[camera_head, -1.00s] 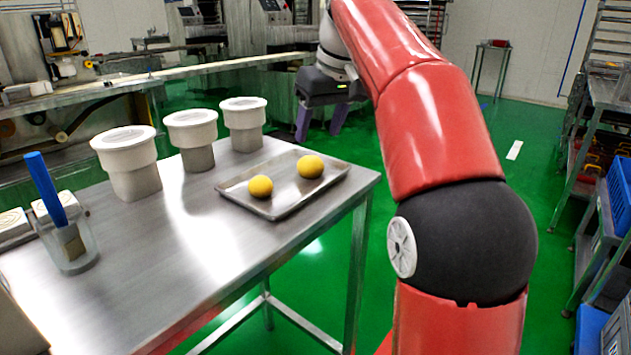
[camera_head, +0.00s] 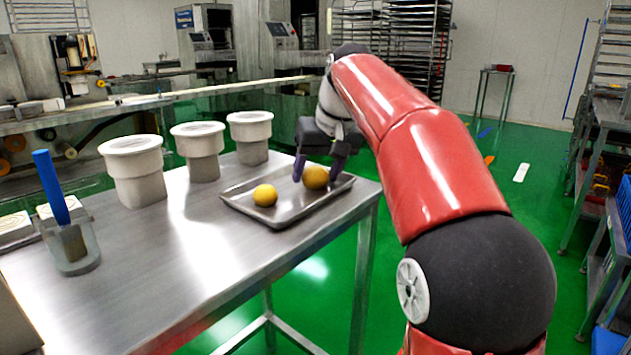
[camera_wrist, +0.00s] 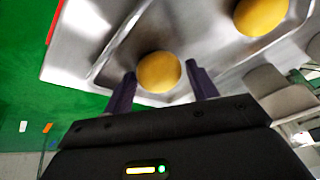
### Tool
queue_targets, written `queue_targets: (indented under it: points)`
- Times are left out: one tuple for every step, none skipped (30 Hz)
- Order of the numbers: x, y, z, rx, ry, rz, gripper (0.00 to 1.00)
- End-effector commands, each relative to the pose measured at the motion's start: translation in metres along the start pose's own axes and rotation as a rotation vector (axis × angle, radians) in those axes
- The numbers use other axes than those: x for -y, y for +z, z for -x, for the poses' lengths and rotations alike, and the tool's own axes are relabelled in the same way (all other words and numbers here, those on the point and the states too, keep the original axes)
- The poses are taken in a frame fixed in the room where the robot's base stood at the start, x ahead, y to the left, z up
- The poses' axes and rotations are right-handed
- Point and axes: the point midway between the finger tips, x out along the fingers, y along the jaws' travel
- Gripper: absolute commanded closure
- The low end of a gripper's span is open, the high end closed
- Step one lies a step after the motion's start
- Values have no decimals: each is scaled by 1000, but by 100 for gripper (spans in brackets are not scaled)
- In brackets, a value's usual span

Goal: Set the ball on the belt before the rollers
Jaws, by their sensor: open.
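Two yellow balls lie on a metal tray (camera_head: 238,204) on the steel table. The right-hand ball (camera_head: 316,177) is near the tray's far right end, and the other ball (camera_head: 265,195) is to its left. My gripper (camera_head: 315,172) is open at the right-hand ball, one purple finger on each side. In the wrist view the ball (camera_wrist: 158,72) shows between the fingertips (camera_wrist: 160,80); I cannot tell whether they touch it. The other ball (camera_wrist: 262,14) is at the upper right there. The conveyor belt (camera_head: 230,90) runs across the back.
Three white lidded tubs (camera_head: 135,170) stand behind the tray on the table (camera_head: 150,270). A clear holder with a blue-handled tool (camera_head: 62,215) is at the left. Racks stand at the right and back. Green floor (camera_head: 440,140) is open beyond the table.

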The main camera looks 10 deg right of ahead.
Motion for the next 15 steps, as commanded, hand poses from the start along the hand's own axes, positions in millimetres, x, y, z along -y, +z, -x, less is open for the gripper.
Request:
queue_targets:
  points:
    - [0,0,0,0,0,0,42]
    - [0,0,0,0,0,0,42]
    - [0,0,0,0,0,0,42]
    - [0,0,0,0,0,0,46]
    - [0,0,0,0,0,0,50]
    - [0,0,0,0,0,0,55]
    - [0,0,0,0,0,0,59]
    - [0,0,0,0,0,0,63]
    - [0,0,0,0,0,0,69]
    - [0,0,0,0,0,0,72]
    - [0,0,0,0,0,0,76]
    - [0,0,1,0,0,0,81]
    - [0,0,1,0,0,0,81]
    - [0,0,1,0,0,0,81]
    - [0,0,1,-1,0,0,81]
